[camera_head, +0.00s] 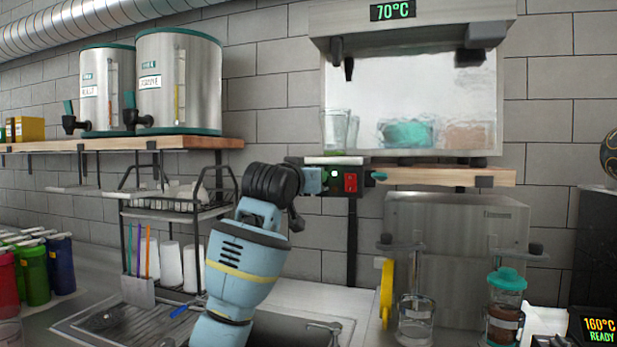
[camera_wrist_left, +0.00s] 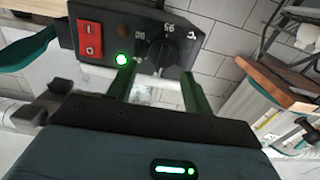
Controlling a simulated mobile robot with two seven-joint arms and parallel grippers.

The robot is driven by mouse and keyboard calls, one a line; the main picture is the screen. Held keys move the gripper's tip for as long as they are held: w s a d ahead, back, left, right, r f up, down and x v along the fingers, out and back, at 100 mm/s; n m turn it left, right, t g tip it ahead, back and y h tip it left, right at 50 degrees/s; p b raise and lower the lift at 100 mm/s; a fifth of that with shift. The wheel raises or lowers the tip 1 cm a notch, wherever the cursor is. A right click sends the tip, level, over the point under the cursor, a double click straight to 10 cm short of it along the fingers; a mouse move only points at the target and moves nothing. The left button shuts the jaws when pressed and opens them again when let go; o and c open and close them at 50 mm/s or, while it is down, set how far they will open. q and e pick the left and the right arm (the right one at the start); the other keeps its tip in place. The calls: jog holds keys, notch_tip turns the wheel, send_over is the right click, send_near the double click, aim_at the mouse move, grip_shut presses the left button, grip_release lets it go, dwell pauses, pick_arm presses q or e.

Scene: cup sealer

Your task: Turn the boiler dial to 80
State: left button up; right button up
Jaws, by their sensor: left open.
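The dial's exact setting is hard to read. My left gripper is open, one finger toward each side of the dial; whether they touch it I cannot tell. In the head view the left gripper (camera_head: 311,181) is at the box's left end, and the dial is hidden. The boiler display (camera_head: 393,11) reads 70°C. My right gripper is not in view.
The red switch (camera_wrist_left: 89,40) and green light (camera_wrist_left: 122,60) are beside the dial. A glass (camera_head: 335,130) stands above the box. A dish rack (camera_head: 178,205) is left of my arm; a metal machine (camera_head: 455,225) is to the right.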

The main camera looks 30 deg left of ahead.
pick_arm(q)
jog(key=shift+w+a, duration=0.1)
jog(key=shift+w, duration=0.5)
jog(key=c, duration=0.9)
jog(key=shift+m, duration=0.4)
jog(key=m, duration=0.3)
jog(key=d+m, duration=0.1)
jog(key=m, duration=0.7)
jog(key=shift+w+d+f, duration=0.1)
jog(key=shift+d+f, duration=0.05)
jog(key=shift+f, duration=0.2)
